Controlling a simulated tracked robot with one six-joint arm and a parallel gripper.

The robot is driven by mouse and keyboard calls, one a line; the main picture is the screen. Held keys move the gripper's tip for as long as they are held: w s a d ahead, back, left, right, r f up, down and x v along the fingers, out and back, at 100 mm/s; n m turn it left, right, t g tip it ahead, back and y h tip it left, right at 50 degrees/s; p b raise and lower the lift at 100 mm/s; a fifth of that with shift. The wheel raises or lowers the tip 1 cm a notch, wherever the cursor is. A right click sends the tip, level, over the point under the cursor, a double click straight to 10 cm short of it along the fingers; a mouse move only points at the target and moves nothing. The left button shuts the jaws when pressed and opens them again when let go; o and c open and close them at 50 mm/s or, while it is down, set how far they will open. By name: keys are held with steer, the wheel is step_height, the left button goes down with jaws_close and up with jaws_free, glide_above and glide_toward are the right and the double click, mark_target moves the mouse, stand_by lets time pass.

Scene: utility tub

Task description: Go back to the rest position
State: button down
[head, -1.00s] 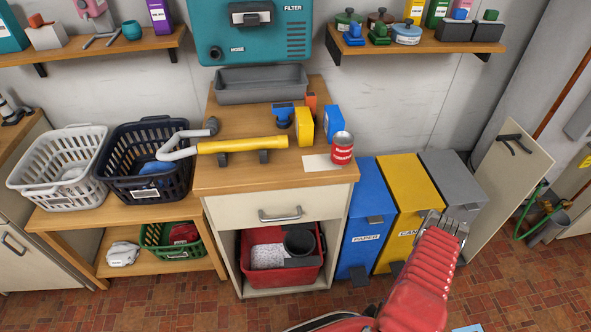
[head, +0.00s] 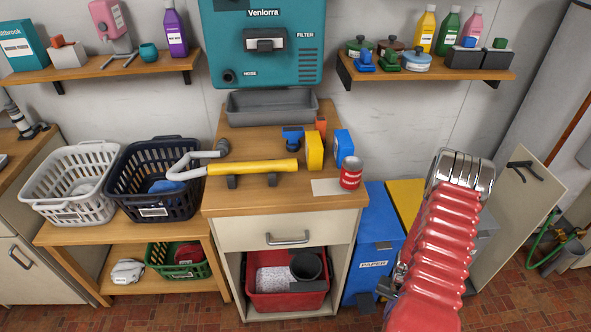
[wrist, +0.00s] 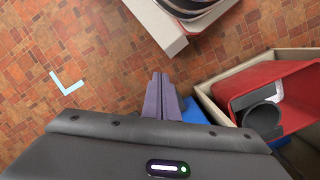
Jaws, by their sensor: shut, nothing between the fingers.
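My gripper (wrist: 160,94) shows in the wrist view, pointing over the tiled floor. Its two purple-grey fingers lie together with nothing between them. In the head view my red ribbed arm stands at the right with a metal joint at its top, in front of the yellow and grey bins. The fingers cannot be made out in that view.
The wooden cabinet (head: 285,201) holds an open red bin (head: 287,302), also visible in the wrist view (wrist: 286,78). A blue bin (head: 370,251) and a yellow bin (head: 402,193) stand right of it. A light-blue corner mark (wrist: 67,86) lies on open floor.

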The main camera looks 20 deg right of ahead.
steer(key=w+a+r+n, duration=0.1)
steer(key=w+a+r, duration=0.15)
steer(key=r, duration=0.65)
steer(key=w+a+r+n, duration=0.1)
steer(key=a+r, duration=0.2)
steer(key=r, duration=0.6)
steer(key=w+a+r+n, duration=0.2)
steer(key=a+r, duration=0.1)
steer(key=r, duration=0.6)
steer(key=s+a+r+n+t, duration=0.1)
steer(key=a+r+n+t, duration=0.1)
steer(key=a+r, duration=0.5)
steer(key=s+a+r+n+t, duration=0.2)
steer(key=a+r, duration=0.4)
steer(key=r, duration=0.7)
steer(key=s+a+r+n+t+h, duration=0.1)
steer(key=s+a+r+t, duration=0.1)
steer(key=a+r, duration=0.5)
step_height(320, 180, up, 4)
steer(key=shift+a+f+n+t, duration=0.2)
steer(key=shift+a+n+t, duration=0.15)
steer(key=shift+t, duration=0.25)
steer(key=shift+s, duration=0.1)
